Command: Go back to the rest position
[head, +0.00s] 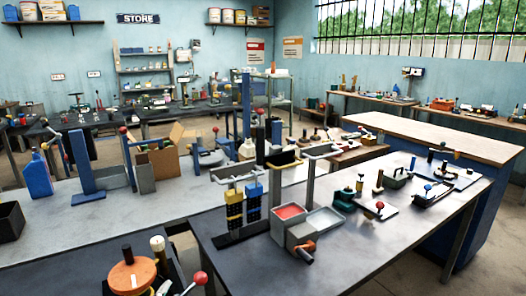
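Neither of my grippers shows in the head view, and no part of my arms can be made out. A blue jug-like container (38,177) stands upright at the left end of the long grey bench (180,200). A pale bottle (247,151) stands farther back near the middle, partly hidden by posts and fixtures. An open box-like fixture with a red inside (291,211) sits on the dark front bench (365,240). I cannot tell whether any of these holds oil.
A round orange-topped device (130,277) stands close at the lower left. A rack with yellow and blue blocks (235,212) rises at the dark bench's left part. A wood-topped blue cabinet (440,132) stands behind at right. Floor (490,262) is clear at lower right.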

